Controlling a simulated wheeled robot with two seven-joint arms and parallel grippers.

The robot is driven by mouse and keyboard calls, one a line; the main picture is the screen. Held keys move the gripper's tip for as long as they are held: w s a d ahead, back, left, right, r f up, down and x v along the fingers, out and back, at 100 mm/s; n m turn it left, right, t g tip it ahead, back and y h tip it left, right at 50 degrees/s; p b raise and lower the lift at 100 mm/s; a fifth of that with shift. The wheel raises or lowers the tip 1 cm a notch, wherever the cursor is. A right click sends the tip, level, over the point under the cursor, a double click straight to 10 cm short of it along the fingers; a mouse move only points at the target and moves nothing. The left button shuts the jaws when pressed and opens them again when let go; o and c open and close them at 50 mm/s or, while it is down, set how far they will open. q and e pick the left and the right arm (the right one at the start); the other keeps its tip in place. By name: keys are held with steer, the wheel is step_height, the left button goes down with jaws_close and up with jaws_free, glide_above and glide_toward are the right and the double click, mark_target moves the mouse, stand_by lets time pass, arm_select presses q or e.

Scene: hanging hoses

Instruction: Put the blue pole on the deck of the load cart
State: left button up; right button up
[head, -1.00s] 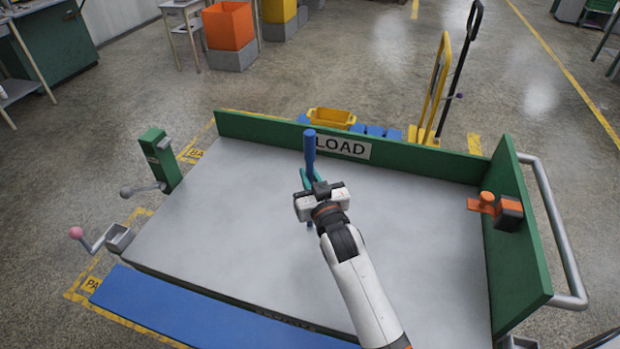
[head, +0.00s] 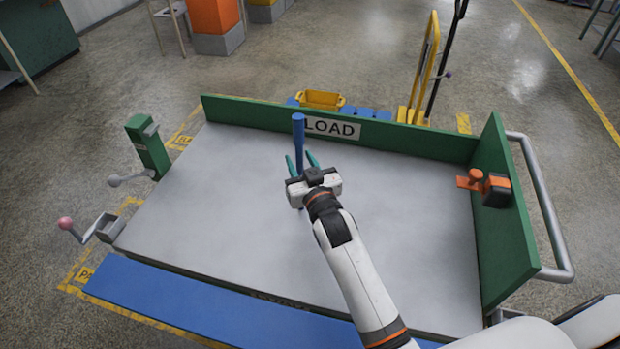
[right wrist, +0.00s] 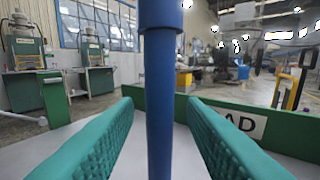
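The blue pole (head: 298,133) stands upright over the grey deck of the load cart (head: 400,220). It also shows close up in the right wrist view (right wrist: 160,90). My right gripper (head: 302,160) is low over the deck, its teal fingers spread on both sides of the pole. In the right wrist view there is a gap between the pole and each finger. The pole's lower end is mostly hidden behind the gripper, so its contact with the deck is not clearly seen. My left gripper is not in view.
A green wall with a LOAD sign (head: 332,128) edges the deck's far side. A green right wall (head: 490,220) carries an orange clamp (head: 475,180). A blue strip (head: 190,305) runs along the near edge. The deck around the pole is clear.

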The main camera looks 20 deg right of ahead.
steer(key=s+b, duration=0.1)
steer(key=s, duration=1)
steer(key=shift+d, duration=0.1)
